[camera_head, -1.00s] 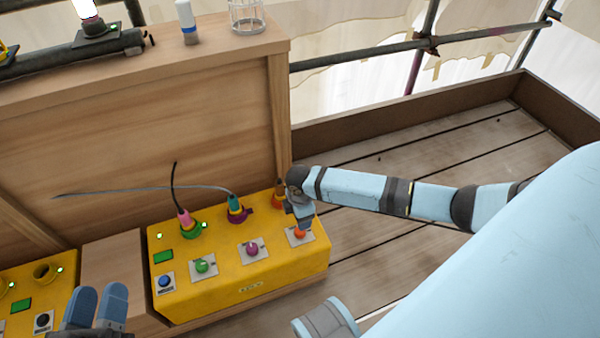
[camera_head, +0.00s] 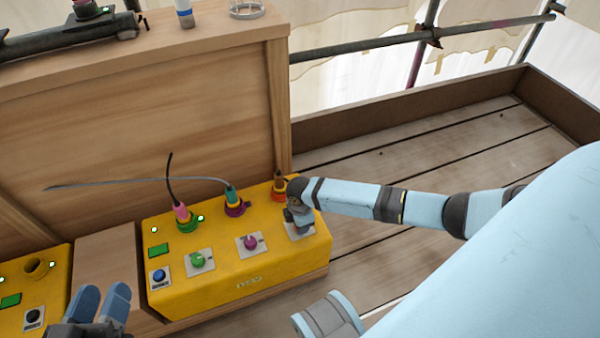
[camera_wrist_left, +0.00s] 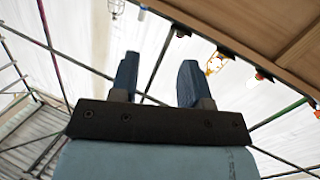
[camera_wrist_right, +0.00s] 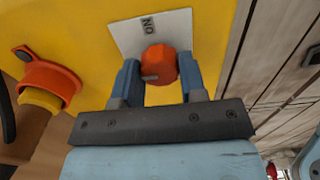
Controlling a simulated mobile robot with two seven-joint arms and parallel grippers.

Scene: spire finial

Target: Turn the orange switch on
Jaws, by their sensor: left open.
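The orange switch (camera_wrist_right: 160,64) is a rotary knob on a white plate (camera_wrist_right: 178,32) marked ON, on a yellow box (camera_head: 210,285). A small grey mark on the knob points left in the right wrist view. My right gripper (camera_wrist_right: 160,70) has its two fingers on either side of the knob, open; I cannot tell whether they touch it. In the head view my right gripper (camera_head: 297,226) covers the knob, and only part of the plate (camera_head: 310,232) shows. My left gripper (camera_head: 103,292) is open and empty at lower left, its fingers also showing in its wrist view (camera_wrist_left: 157,80).
The box also carries a purple knob (camera_head: 250,242), a green knob (camera_head: 198,260), a blue button (camera_head: 159,276) and plugged connectors, with an orange socket (camera_wrist_right: 52,82) near my right gripper. A wooden panel (camera_head: 150,120) stands behind. The plank floor at right is clear.

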